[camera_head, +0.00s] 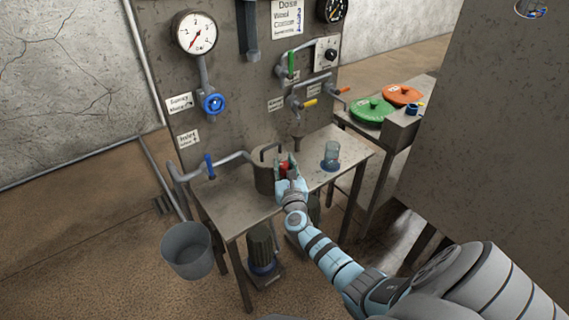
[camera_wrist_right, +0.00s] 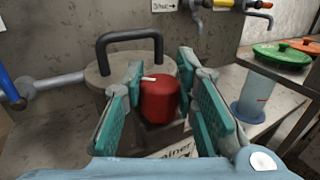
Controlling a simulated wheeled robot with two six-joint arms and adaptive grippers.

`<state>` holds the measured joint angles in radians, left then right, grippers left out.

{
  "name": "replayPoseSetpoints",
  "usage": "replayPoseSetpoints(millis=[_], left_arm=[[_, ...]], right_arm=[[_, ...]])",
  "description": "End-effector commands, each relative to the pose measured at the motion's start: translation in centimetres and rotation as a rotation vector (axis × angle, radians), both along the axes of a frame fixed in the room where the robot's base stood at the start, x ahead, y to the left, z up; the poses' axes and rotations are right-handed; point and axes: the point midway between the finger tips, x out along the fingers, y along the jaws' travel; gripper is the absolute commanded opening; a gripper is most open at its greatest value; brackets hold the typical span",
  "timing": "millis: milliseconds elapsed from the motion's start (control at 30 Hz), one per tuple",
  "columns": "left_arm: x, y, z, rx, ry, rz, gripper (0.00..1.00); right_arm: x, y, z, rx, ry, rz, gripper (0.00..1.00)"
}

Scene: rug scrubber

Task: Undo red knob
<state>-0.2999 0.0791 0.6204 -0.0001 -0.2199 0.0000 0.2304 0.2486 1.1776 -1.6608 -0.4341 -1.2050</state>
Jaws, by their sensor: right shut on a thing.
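The red knob (camera_wrist_right: 159,102), with a small white mark on top, sits at the front of a grey cylindrical strainer (camera_head: 264,174) with a dark handle. My right gripper (camera_wrist_right: 165,98) has its teal finger pads on both sides of the knob and is shut on it. In the head view the knob (camera_head: 285,167) is partly covered by my right gripper (camera_head: 288,170). A partly hidden label (camera_wrist_right: 178,150) lies below the knob in the wrist view. My left gripper is not in view.
The strainer stands on a metal table (camera_head: 225,208) and a pipe with a blue lever (camera_head: 209,166) meets it from the left. A clear bluish jar (camera_head: 332,157) stands right of my gripper. A grey bucket (camera_head: 187,250) is at lower left.

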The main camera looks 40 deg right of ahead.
Motion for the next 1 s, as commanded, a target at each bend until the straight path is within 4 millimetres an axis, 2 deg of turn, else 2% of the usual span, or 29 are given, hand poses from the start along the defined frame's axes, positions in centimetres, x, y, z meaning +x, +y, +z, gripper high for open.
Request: replayPoseSetpoints(millis=[133,267,600,800,1000], left_arm=[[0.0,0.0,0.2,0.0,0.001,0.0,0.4],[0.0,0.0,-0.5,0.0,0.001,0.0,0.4],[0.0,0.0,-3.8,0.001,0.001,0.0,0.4],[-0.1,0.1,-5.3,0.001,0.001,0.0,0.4],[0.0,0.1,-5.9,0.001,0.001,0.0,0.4]], right_arm=[[0.1,0.1,-0.1,0.006,0.0,-0.113,0.0],[0.1,0.2,-0.2,0.005,-0.002,-0.226,0.0],[0.1,0.1,-0.5,0.002,-0.002,-0.49,0.0],[0.1,0.1,-0.4,0.001,0.0,-0.59,0.0],[0.1,0.1,-0.2,0.001,0.0,-0.637,0.0]])
